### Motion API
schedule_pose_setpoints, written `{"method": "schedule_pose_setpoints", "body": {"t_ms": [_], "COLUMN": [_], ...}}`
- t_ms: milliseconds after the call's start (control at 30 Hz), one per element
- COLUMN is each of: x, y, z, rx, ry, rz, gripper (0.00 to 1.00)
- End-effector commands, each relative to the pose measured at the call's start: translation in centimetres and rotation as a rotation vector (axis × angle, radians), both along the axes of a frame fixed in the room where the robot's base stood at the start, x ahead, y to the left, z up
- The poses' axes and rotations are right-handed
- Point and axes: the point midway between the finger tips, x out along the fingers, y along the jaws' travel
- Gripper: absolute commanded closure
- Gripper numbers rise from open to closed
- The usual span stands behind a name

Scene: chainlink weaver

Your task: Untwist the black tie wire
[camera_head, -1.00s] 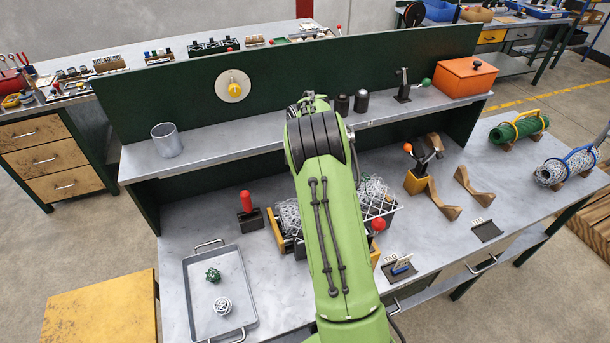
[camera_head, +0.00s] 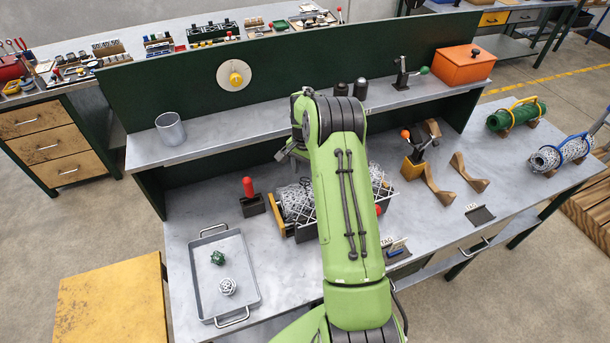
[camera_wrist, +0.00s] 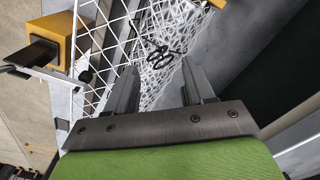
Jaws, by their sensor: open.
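The black tie wire (camera_wrist: 164,54) shows in the wrist view as dark twisted loops on white chain-link mesh (camera_wrist: 160,20). My gripper (camera_wrist: 157,78) is open, its two fingers apart and pointing toward the mesh. The wire lies just beyond the fingertips, roughly between them, and no grip on it shows. In the head view the mesh (camera_head: 297,203) lies in a rack on the bench, partly hidden by my arm.
A red-handled tool (camera_head: 250,196) stands left of the rack. A metal tray (camera_head: 207,298) holds a green ball and a white ball. The shelf (camera_head: 240,116) runs behind. A yellow block (camera_wrist: 60,40) with a black lever is near the gripper's left. Wooden cradles (camera_head: 436,188) stand right.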

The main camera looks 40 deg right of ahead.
Motion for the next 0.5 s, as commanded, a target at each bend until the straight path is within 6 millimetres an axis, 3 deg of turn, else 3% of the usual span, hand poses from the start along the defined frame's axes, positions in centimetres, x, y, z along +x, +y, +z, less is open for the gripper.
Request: {"method": "schedule_pose_setpoints", "body": {"t_ms": [433, 500], "x": [0.1, 0.0], "y": [0.0, 0.0], "z": [-0.8, -2.2], "rx": [0.001, -0.001], "ry": [-0.005, 0.001], "rz": [-1.113, -1.164], "gripper": [0.47, 0.47]}}
